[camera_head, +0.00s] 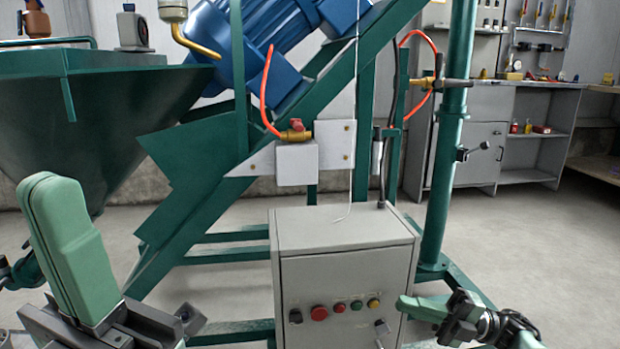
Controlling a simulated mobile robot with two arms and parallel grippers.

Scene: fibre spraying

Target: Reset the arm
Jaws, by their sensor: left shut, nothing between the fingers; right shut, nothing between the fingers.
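My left gripper (50,195) stands at the lower left, close to the camera, with its green fingers pointing up. It is shut and empty, in front of the green hopper. My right gripper (408,305) is at the lower right, with its green end pointing left. It is shut and empty, by the right front edge of the grey control box (345,285). In the picture, its tip overlaps the box edge; I cannot tell whether it touches. Dark joints of my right arm show behind the green end.
The green hopper (120,115) fills the upper left. A blue motor (270,45) sits on the slanted green frame (215,185). A green post (447,180) with a black clamp stands right of the control box. Grey cabinets (480,130) stand behind. Open floor (560,240) lies at the right.

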